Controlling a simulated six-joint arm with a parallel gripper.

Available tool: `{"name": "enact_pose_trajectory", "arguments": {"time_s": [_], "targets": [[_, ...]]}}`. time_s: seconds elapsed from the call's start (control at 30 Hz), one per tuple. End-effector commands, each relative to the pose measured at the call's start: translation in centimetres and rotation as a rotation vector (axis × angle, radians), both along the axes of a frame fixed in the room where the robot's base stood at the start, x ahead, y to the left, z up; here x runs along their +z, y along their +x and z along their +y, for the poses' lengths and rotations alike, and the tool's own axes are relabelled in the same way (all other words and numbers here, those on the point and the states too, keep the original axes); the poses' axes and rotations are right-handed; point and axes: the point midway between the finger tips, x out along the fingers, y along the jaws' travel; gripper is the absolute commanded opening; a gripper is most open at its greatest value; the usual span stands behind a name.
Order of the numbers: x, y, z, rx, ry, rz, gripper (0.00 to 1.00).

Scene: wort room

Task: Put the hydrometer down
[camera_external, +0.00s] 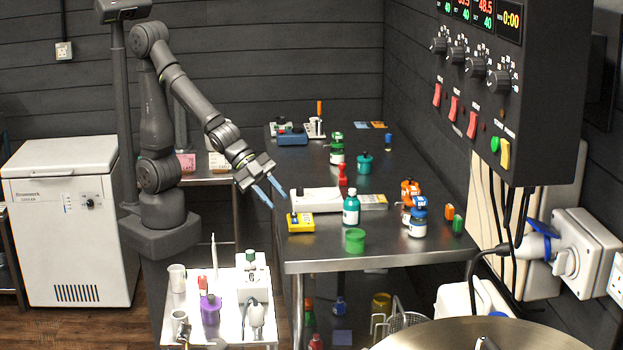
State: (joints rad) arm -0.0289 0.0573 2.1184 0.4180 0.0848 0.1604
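My gripper (275,196) hangs in the air over the left edge of the steel table (310,253), to the left of the white-and-black device and above the yellow device. Its two blue fingers are apart and nothing shows between them. A slim white upright piece (213,252) stands on the small white-topped cart (231,331) at the front, below and to the left of my gripper. It may be the hydrometer, but it is too small to tell. No other thing in view is clearly a hydrometer.
On the table are a yellow device (300,222), a white-and-black device (318,200), a teal bottle (351,208), a green jar (355,240) and a blue-capped jar (418,222). A control panel (475,90) overhangs at right.

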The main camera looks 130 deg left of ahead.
Motion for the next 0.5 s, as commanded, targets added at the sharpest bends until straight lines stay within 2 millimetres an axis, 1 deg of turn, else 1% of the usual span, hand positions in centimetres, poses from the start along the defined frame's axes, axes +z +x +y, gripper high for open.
{"name": "enact_pose_trajectory", "arguments": {"time_s": [0.03,0.1,0.17,0.23,0.37,0.47,0.5], "targets": [[-0.2,-0.1,0.9,-0.006,-0.003,-0.048,0.29],[-0.2,-0.4,1.3,-0.035,-0.02,-0.115,0.29],[-0.3,-0.8,1.3,-0.071,-0.046,-0.163,0.29],[-0.6,-1.6,0.9,-0.122,-0.09,-0.208,0.29],[-1.3,-4.1,-0.8,-0.24,-0.208,-0.253,0.29],[-1.9,-6.7,-2.7,-0.337,-0.325,-0.252,0.29],[-2.2,-7.8,-3.5,-0.372,-0.374,-0.244,0.29]]}}
